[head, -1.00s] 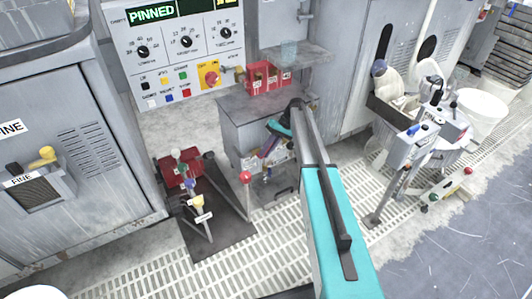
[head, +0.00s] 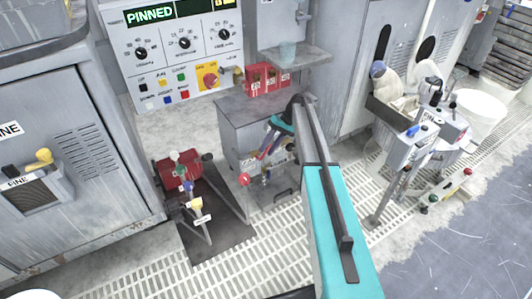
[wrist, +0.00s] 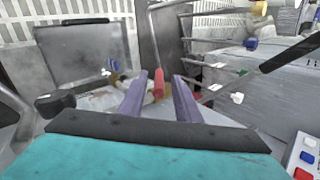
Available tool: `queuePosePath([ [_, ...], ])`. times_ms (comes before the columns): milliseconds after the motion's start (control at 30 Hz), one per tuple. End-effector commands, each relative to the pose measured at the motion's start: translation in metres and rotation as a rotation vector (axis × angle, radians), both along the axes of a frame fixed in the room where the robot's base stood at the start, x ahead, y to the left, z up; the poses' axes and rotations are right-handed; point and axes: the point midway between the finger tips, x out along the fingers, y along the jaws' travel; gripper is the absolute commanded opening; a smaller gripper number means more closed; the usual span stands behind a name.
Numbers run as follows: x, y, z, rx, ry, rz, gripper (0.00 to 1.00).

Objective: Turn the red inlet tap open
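A red handle (wrist: 158,84) stands in the wrist view between the two purple fingers of my gripper (wrist: 161,80). The fingers are apart, with a gap visible on both sides of the handle. In the head view a red round knob (head: 245,179) shows at the lower left front of the grey cabinet, just left of and below my gripper (head: 265,153). It looks like the same tap, but I cannot be certain. The tap's body and base are mostly hidden.
Small blue and yellow fittings (wrist: 114,72) lie left of the fingers. A stand with coloured levers (head: 190,185) is left of the cabinet (head: 232,125). The slatted floor (head: 150,270) in front is free.

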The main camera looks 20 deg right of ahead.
Motion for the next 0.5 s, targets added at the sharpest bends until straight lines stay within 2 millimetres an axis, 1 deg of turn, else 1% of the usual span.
queuePosePath([
  [167,0.002,-0.01,0.015,0.0,-0.002,0.003,0.3],
  [500,0.004,-0.016,0.031,-0.001,-0.002,0.01,0.3],
])
